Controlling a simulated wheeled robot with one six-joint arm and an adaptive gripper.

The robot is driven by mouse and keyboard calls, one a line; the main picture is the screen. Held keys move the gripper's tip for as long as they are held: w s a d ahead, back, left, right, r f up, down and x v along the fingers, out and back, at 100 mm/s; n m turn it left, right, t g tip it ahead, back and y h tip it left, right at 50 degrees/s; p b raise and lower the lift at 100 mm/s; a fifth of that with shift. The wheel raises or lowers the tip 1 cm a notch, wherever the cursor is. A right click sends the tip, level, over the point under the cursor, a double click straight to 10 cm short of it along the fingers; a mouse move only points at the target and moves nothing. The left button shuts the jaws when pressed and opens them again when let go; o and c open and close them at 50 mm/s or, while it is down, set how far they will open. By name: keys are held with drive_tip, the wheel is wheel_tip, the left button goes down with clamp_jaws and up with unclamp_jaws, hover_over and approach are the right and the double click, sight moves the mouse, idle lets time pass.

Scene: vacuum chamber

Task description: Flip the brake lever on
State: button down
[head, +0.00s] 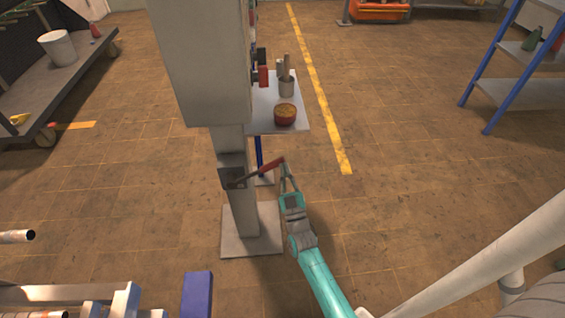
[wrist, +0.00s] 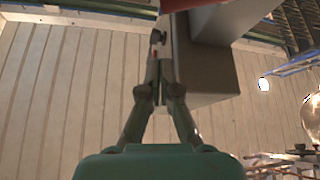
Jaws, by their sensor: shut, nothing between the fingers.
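The brake lever has a red grip (head: 270,167) on a dark arm. It slants up to the right from a dark bracket (head: 232,179) on the grey post. My gripper (head: 284,165) is shut and empty at the outer end of the red grip; I cannot tell whether they touch. In the wrist view the fingertips of my gripper (wrist: 166,52) are together and point upward. A red part (wrist: 190,4), probably the lever's grip, crosses the top edge above them.
A grey cabinet (head: 205,65) tops the post, which stands on a floor plate (head: 250,240). A blue rack (head: 505,75) stands at right.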

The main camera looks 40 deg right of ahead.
drive_tip(key=shift+v, duration=2.75)
drive_tip(key=shift+r, duration=0.1)
